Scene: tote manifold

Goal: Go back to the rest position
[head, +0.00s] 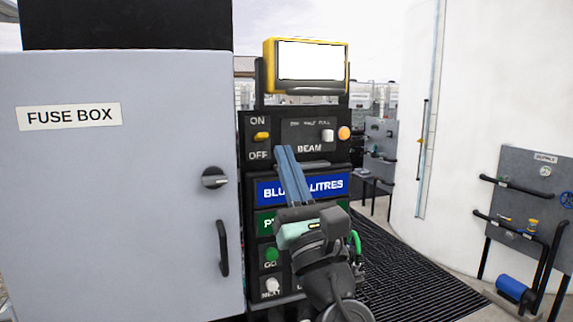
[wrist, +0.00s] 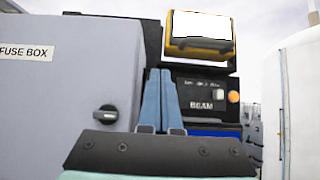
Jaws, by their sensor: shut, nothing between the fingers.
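My gripper (head: 285,152) is shut and empty, its blue fingers together and pointing up in front of the black control panel (head: 246,205). In the head view the fingers overlap the area between the ON/OFF switch (head: 262,136) and the BEAM label, and cover part of the blue LITRES sign (head: 325,187). In the wrist view the gripper (wrist: 160,75) stands in front of the panel's left edge, beside the fuse box. I cannot tell how far the fingertips are from the panel.
A grey fuse box (head: 120,220) with a knob (head: 215,178) and black handle (head: 223,248) stands close on the left. A yellow-framed screen (head: 311,62) tops the panel. A dark grating (head: 400,270) lies to the right, with a pipe board (head: 530,165) at far right.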

